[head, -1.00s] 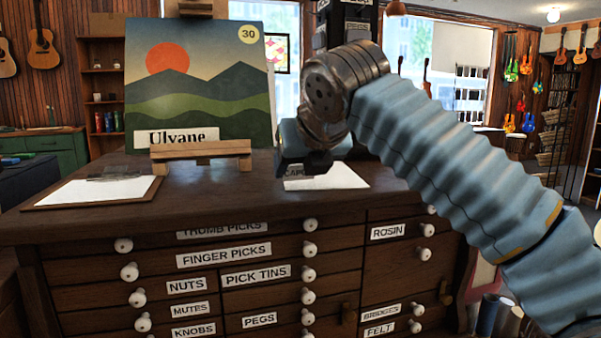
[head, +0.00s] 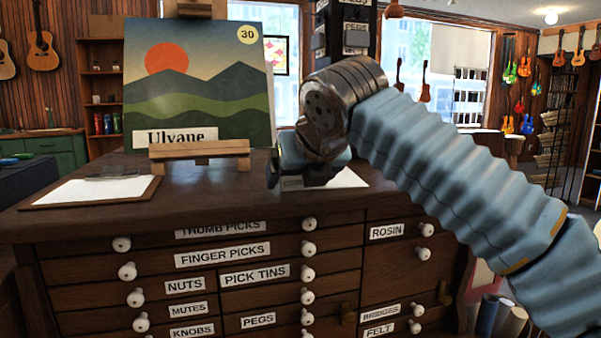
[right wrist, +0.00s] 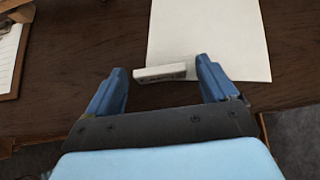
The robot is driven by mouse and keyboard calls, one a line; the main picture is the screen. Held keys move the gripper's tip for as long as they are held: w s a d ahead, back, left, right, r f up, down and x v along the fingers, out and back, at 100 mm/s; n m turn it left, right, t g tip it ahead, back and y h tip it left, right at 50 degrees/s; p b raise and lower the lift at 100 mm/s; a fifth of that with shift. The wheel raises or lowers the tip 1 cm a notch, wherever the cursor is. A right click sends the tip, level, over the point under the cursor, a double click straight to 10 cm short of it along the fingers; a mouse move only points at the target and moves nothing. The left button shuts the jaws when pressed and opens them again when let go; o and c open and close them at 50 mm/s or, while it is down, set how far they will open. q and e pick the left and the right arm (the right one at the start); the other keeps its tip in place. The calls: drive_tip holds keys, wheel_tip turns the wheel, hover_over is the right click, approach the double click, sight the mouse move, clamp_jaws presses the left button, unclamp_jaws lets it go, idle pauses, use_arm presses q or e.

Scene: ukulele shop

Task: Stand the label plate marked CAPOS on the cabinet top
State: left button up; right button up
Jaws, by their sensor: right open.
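In the right wrist view a small white plate (right wrist: 165,72) is at the near edge of a white sheet on the dark cabinet top (right wrist: 60,75). It shows a narrow face with blurred dark marks that I cannot read. My right gripper (right wrist: 162,66) is open, with one blue finger on each side of the plate; a gap shows on the left. I cannot tell whether the plate stands or leans. In the head view my right gripper (head: 298,183) is low over the cabinet top (head: 225,190) and largely hides the plate. My left gripper is not in view.
A sunset picture (head: 200,85) rests on a wooden easel (head: 200,152) left of my gripper. A clipboard (head: 95,190) lies at the left of the cabinet top. The white sheet (head: 348,179) lies by my gripper. Labelled drawers with white knobs face me below.

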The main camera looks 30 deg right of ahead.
drive_tip(key=shift+r, duration=0.3)
drive_tip(key=v, duration=1.2)
drive_tip(key=shift+p, duration=0.3)
